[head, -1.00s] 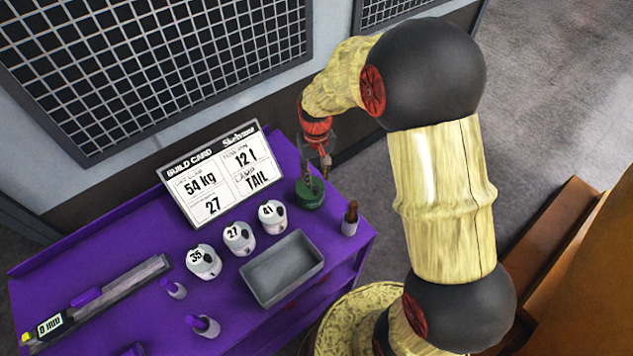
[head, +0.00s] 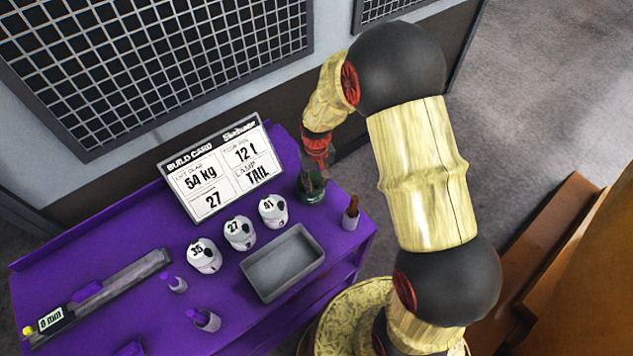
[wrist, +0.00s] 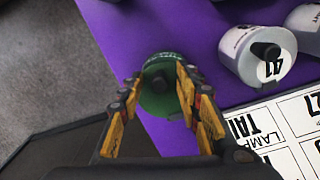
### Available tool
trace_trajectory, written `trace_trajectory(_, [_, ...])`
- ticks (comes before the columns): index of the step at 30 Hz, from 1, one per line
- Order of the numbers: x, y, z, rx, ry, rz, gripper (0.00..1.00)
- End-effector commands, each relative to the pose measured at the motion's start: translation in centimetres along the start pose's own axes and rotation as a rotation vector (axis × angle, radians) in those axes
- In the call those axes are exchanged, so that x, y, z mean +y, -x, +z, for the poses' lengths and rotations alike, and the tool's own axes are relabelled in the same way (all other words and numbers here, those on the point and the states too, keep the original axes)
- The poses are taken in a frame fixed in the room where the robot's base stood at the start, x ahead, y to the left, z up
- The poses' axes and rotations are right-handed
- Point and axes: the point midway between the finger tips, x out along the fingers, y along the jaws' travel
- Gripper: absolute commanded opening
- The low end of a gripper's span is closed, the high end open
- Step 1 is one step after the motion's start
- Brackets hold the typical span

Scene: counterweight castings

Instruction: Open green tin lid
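The green tin (head: 312,197) stands at the right back part of the purple bench top. Its round lid (wrist: 160,103) has a small dark knob at the centre in the wrist view. My gripper (head: 313,181) is above the tin and points down at it. In the wrist view my gripper (wrist: 158,86) has its two fingers apart, one on each side of the knob, with a gap around the knob. The fingers overlap the tin's edges in this view, and I cannot tell whether they touch it. The lid appears to sit on the tin.
A grey tray (head: 283,263) lies in front, and a small holder (head: 351,217) with a brown-handled item stands right. The build card (head: 222,172) stands behind. A long gauge (head: 105,290) lies left.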

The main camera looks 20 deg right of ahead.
Motion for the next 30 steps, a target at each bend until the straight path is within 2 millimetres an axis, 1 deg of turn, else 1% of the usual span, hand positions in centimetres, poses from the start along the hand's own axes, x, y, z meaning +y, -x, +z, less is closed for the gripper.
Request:
trace_trajectory(2, [0.0, 0.01, 0.01, 0.0, 0.0, 0.0, 0.3])
trace_trajectory(18, [-0.01, 0.01, 0.03, -0.001, 0.0, 0.0, 0.0])
trace_trajectory(30, [-0.01, 0.02, 0.03, -0.001, 0.0, 0.0, 0.0])
